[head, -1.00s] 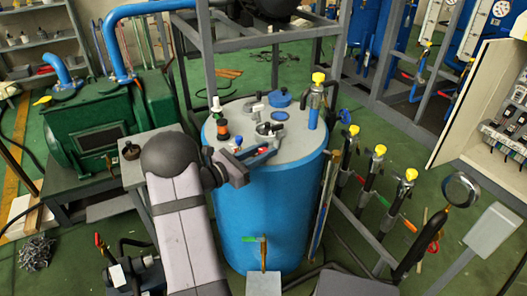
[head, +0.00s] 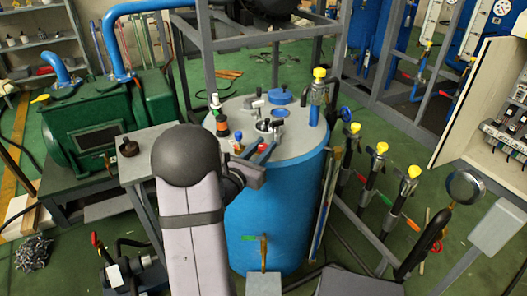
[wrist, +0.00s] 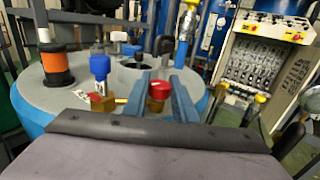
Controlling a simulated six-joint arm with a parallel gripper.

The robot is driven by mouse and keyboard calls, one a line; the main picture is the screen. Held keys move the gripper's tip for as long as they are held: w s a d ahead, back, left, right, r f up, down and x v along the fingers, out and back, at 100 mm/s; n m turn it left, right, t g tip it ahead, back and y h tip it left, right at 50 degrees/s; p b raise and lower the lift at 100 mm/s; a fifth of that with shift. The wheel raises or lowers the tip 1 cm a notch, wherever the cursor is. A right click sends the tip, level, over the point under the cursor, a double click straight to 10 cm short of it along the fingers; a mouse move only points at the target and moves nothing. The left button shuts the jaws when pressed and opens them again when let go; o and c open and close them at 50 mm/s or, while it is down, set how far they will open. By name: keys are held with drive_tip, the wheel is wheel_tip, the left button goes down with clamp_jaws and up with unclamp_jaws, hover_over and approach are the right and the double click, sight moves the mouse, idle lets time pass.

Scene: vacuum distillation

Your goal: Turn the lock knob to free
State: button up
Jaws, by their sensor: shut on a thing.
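A red knob (wrist: 158,91) on a brass fitting stands on the vessel lid in the wrist view. It also shows in the head view (head: 264,147), partly covered by the fingers. A blue knob (wrist: 100,67) on a brass base stands to its left, and shows in the head view too (head: 238,136). My gripper (wrist: 157,82) has its two blue-grey fingers on either side of the red knob and is shut on it. No marking that names the lock knob can be read.
The blue vessel (head: 265,225) has a grey lid with several fittings. An orange-and-black fitting (wrist: 56,66) stands left of the knobs. A yellow-topped valve (head: 319,85) rises at the lid's back right. A grey frame post (head: 205,45) stands behind the lid.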

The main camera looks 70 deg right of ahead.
sight(262, 151)
drive_tip(key=shift+s+f+n+t+b, duration=0.15)
drive_tip(key=shift+n+t+b, duration=0.45)
drive_tip(key=shift+b, duration=0.95)
drive_tip(key=shift+w+f+n+t+b, duration=0.1)
drive_tip(key=shift+n+t+b, duration=0.2)
drive_tip(key=shift+t+b, duration=0.85)
drive_tip(key=b, duration=0.5)
drive_tip(key=shift+n+t, duration=0.25)
drive_tip(key=shift+n, duration=0.15)
drive_tip(key=shift+r+t+b, duration=0.3)
drive_tip(key=shift+b, duration=0.35)
drive_tip(key=o, duration=1)
drive_tip(key=shift+o, duration=0.2)
drive_tip(key=shift+a, duration=0.1)
drive_tip(key=shift+s+a, duration=0.2)
drive_tip(key=shift+a, duration=3.35)
